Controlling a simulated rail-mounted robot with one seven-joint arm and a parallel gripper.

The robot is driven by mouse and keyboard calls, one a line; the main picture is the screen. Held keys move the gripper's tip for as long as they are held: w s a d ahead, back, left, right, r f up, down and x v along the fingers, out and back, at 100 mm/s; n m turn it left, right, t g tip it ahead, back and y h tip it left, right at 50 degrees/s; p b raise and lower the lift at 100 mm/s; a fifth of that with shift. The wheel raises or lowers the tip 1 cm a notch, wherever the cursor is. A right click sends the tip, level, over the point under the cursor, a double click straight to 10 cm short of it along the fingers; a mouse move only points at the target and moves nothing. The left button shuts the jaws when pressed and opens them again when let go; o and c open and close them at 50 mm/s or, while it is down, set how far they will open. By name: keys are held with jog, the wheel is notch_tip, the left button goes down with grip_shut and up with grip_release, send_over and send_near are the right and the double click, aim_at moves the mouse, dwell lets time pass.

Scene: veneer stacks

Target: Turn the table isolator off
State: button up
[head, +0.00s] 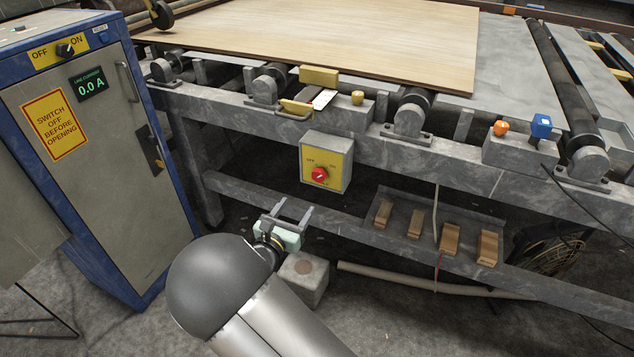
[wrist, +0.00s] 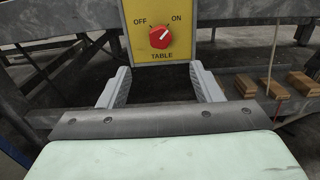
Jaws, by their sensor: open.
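The table isolator is a red rotary knob (head: 319,174) on a yellow plate marked OFF at left and ON at right, on a grey box (head: 348,170) fixed to the table frame. In the wrist view the plate also reads TABLE, and the white mark on the knob (wrist: 160,37) points up and right, toward ON. My gripper (head: 293,208) is open and empty, below and slightly left of the box in the head view. In the wrist view my gripper's fingertips (wrist: 159,68) stand apart just below the plate, one on each side, not around the knob.
A blue-edged grey cabinet (head: 100,180) stands at left, with its own OFF/ON knob (head: 65,50) and a display reading 0.0 A. A lower shelf (head: 400,240) with several wooden blocks is right of my gripper. A veneer sheet (head: 330,35) lies on the rollers above.

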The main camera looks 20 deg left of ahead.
aim_at(317, 178)
jog(key=w, duration=0.4)
jog(key=w+d+b, duration=0.1)
jog(key=w, duration=0.4)
jog(key=w+b, duration=0.1)
jog(key=w, duration=0.3)
jog(key=shift+w+d, duration=0.15)
jog(key=shift+w, duration=0.1)
jog(key=c, duration=1)
